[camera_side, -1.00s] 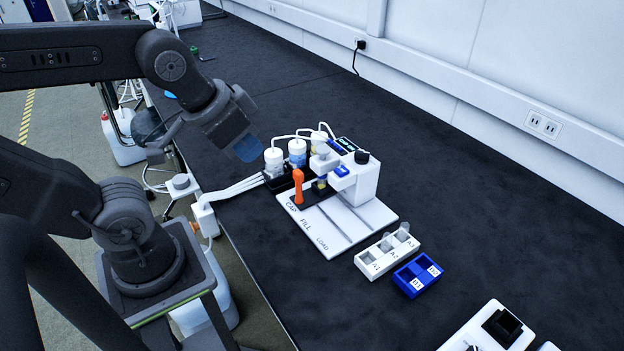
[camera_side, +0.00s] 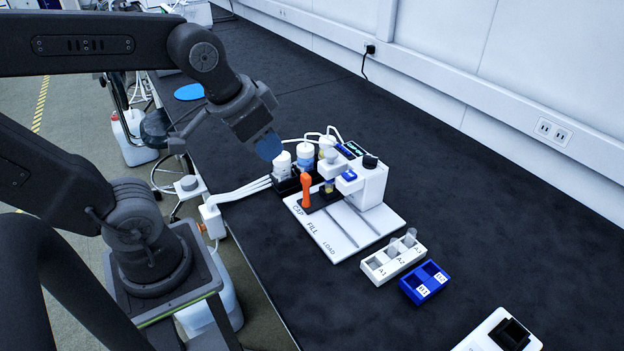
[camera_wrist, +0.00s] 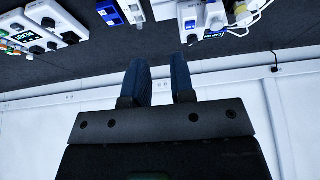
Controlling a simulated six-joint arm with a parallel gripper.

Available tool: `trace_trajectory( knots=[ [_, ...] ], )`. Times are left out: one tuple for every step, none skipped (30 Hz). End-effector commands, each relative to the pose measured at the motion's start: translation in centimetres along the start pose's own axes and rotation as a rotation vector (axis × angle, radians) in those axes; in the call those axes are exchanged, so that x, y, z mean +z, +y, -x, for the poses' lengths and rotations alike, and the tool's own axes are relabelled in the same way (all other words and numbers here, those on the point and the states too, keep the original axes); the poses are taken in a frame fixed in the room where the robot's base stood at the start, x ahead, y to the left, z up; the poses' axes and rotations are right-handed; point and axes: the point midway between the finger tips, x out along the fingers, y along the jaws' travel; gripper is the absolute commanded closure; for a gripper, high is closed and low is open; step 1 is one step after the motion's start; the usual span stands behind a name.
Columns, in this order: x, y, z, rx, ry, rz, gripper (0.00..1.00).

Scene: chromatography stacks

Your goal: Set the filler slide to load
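The filler (camera_side: 368,180) is a white machine on a white base plate (camera_side: 345,235) marked CAP, FILL and LOAD. Its dark slide (camera_side: 322,197) carries an upright orange handle (camera_side: 306,190) and sits at the CAP end, under the filler's head. The LOAD end of the plate is bare. My gripper (camera_side: 268,145) is in the air to the upper left of the handle, apart from it. In the wrist view my gripper (camera_wrist: 160,75) has its two blue fingers apart with nothing between them. The filler is partly cut off at the top of that view.
White-capped bottles (camera_side: 282,165) with tubes stand just behind the handle. A white rack (camera_side: 392,262) with vials and a blue rack (camera_side: 425,282) lie right of the plate. A white device (camera_side: 500,332) is at the lower right. The bench (camera_side: 480,220) is clear towards the wall.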

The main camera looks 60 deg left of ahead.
Motion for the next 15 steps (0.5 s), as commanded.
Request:
trace_trajectory(
  knots=[
    [-1.1,-0.7,-0.7,-0.009,-0.034,0.004,0.72],
    [-1.8,-1.1,-1.1,-0.014,-0.055,0.003,0.69],
    [-2.8,-1.7,-1.8,-0.020,-0.084,0.003,0.66],
    [-3.5,-2.3,-2.4,-0.024,-0.106,0.001,0.63],
    [-4.2,-2.9,-3.0,-0.027,-0.129,0.001,0.60],
    [-5.2,-3.7,-3.9,-0.030,-0.158,0.000,0.56],
    [-5.8,-4.3,-4.6,-0.031,-0.179,-0.001,0.53],
    [-6.4,-5.0,-5.4,-0.032,-0.201,-0.001,0.50],
    [-7.2,-6.0,-6.4,-0.032,-0.229,-0.001,0.46],
    [-7.7,-6.7,-7.3,-0.031,-0.250,-0.001,0.44],
    [-8.2,-7.5,-8.1,-0.029,-0.270,-0.001,0.43],
    [-8.7,-8.5,-9.3,-0.026,-0.298,-0.001,0.43],
    [-9.0,-9.2,-10.2,-0.023,-0.318,0.000,0.43],
    [-9.3,-10.0,-11.1,-0.019,-0.336,0.000,0.43],
    [-9.5,-10.9,-12.2,-0.014,-0.359,0.000,0.43]
  ],
)
